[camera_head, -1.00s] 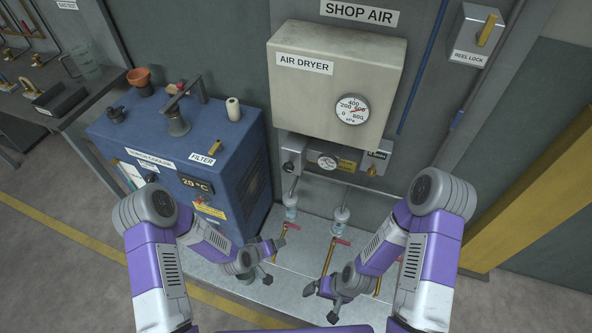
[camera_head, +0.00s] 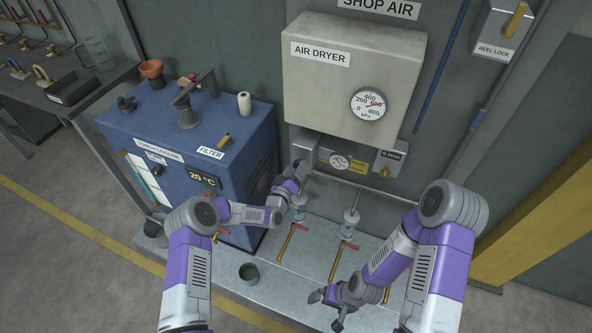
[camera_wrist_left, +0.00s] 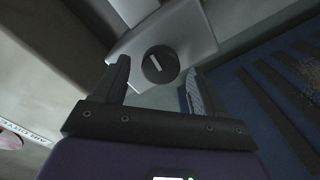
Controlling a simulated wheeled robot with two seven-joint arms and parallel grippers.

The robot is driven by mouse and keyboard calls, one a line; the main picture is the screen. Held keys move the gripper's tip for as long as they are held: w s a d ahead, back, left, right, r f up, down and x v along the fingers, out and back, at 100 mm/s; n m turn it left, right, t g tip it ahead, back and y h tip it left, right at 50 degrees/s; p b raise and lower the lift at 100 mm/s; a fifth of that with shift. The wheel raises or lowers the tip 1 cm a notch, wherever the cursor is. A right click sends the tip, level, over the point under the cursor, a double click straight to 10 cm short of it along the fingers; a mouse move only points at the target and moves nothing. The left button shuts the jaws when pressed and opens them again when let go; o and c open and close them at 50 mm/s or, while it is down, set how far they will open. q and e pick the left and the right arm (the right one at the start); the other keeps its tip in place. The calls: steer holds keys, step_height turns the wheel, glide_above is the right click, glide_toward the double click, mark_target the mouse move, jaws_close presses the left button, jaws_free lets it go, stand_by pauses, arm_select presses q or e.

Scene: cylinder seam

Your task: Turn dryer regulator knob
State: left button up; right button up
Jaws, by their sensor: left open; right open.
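The grey air dryer box (camera_head: 318,88) is on the wall, with a round kPa gauge (camera_head: 368,104) on its front. Below it is a fitting with a small gauge (camera_head: 339,162) and a grey block (camera_head: 305,143) at its left end. In the left wrist view a dark round knob (camera_wrist_left: 160,64) with a pale bar mark sits on a pale block. My left gripper (camera_head: 298,168) is open just below the grey block; in the wrist view its fingers (camera_wrist_left: 157,72) point at the knob, one on each side. Contact cannot be told. My right gripper (camera_head: 330,305) is open and empty, low over the floor plate.
A blue cabinet (camera_head: 240,150) with a 20 °C display stands left of the dryer. Pipes with red-handled valves (camera_head: 348,245) rise from the floor plate below. A block with a brass knob (camera_head: 384,172) is at right.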

arm_select(q)
steer(key=shift+w+d, duration=0.2)
steer(key=shift+w, duration=0.35)
steer(key=c, duration=1.1)
steer(key=shift+o, duration=0.2)
steer(key=shift+d+m+b, duration=0.1)
steer(key=shift+m+b, duration=2.35)
steer(key=shift+m, duration=1.05)
steer(key=shift+r, duration=0.1)
